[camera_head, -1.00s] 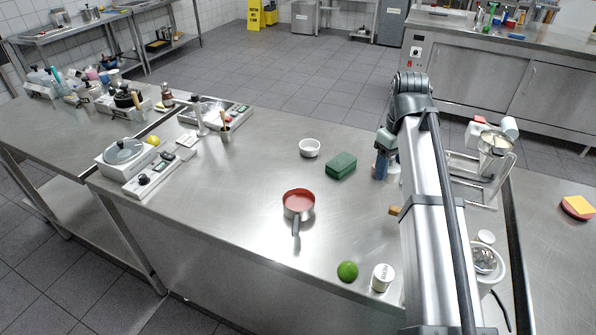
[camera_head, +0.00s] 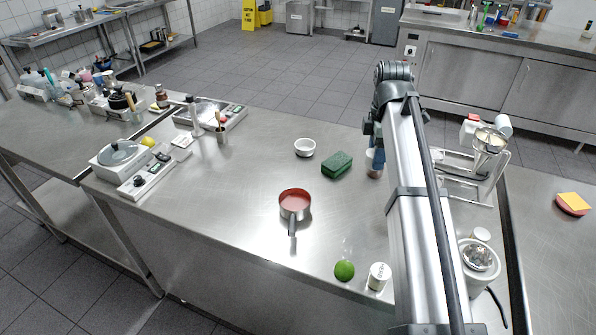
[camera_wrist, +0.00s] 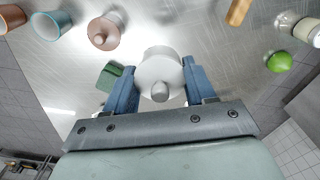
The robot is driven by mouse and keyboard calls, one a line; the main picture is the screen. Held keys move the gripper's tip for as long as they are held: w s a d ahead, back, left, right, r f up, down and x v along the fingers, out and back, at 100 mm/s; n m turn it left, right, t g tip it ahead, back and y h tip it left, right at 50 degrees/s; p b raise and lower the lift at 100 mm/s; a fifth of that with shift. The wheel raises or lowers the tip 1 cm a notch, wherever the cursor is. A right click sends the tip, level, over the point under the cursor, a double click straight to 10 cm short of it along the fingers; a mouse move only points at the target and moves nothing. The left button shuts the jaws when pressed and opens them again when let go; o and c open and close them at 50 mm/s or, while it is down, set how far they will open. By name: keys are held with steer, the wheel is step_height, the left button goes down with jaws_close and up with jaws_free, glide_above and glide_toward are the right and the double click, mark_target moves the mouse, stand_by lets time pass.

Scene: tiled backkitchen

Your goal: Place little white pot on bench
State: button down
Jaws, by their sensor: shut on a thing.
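The little white pot (camera_wrist: 158,68), round with a lid and a grey-white knob, shows in the wrist view. My gripper (camera_wrist: 157,85) is shut on it, with one blue finger on each side. The bench (camera_head: 240,190) is a steel worktop beneath. In the head view my arm hides most of the gripper and the pot. How far the pot is above the steel, or whether it touches it, I cannot tell.
A green sponge (camera_head: 337,165) lies close to my gripper, with a white bowl (camera_head: 305,148) beyond. A saucepan (camera_head: 294,205), lime (camera_head: 344,271) and white jar (camera_head: 378,277) stand nearer. The bench's middle left is clear.

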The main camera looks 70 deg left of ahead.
steer(key=shift+f, duration=0.1)
steer(key=shift+f, duration=4.9)
steer(key=shift+f, duration=0.1)
steer(key=shift+c, duration=1.9)
jaws_free()
step_height(320, 180, up, 12)
steer(key=shift+r, duration=0.1)
